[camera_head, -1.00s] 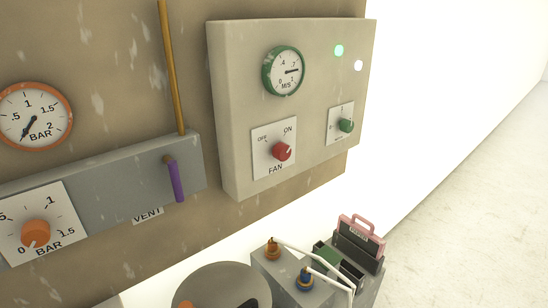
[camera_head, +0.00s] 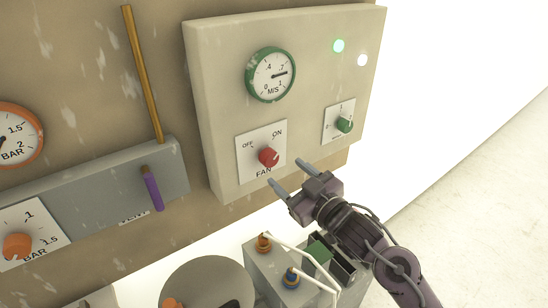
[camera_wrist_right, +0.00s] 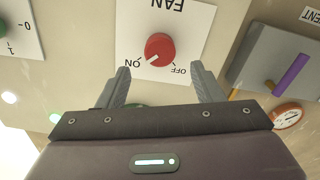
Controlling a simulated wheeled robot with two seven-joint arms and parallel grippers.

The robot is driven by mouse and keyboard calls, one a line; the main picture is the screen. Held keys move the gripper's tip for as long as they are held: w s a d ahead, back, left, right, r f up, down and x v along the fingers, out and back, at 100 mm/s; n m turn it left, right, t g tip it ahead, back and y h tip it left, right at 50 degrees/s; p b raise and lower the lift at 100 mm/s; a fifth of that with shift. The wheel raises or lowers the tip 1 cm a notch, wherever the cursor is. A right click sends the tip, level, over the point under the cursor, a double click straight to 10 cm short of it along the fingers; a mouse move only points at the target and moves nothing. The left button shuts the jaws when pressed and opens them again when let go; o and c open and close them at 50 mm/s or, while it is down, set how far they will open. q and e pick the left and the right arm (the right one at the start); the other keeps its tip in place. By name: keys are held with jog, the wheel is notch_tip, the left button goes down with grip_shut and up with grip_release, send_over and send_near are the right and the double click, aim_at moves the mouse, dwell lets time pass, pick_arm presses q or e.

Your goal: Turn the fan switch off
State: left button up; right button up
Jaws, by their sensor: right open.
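The fan switch is a red knob (camera_head: 268,157) on a white plate marked OFF at left, ON at right and FAN below. Its white pointer mark is toward ON. In the right wrist view the knob (camera_wrist_right: 160,48) appears upside down, with its mark toward ON. My right gripper (camera_head: 287,178) is open and empty, just below and right of the knob in the head view. In the wrist view its two fingers (camera_wrist_right: 161,78) are spread on either side below the knob, apart from it. My left gripper is not in view.
A green-rimmed gauge (camera_head: 270,75) reads about .7 above the knob. A green knob (camera_head: 344,124) is to the right. A purple-handled lever (camera_head: 152,190) is at left.

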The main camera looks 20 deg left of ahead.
aim_at(272, 161)
jog(key=p+x, duration=0.1)
jog(key=x, duration=0.4)
jog(key=shift+w+a, duration=0.1)
jog(key=shift+a, duration=0.05)
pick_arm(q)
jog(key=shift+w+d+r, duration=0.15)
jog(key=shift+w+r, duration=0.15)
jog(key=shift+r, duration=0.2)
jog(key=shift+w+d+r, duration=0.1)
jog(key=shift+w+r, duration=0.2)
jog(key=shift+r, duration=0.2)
pick_arm(e)
jog(key=shift+w+a+f, duration=0.1)
jog(key=shift+w+a, duration=0.3)
jog(key=shift+a, duration=0.05)
jog(key=shift+c, duration=0.4)
jog(key=c, duration=0.9)
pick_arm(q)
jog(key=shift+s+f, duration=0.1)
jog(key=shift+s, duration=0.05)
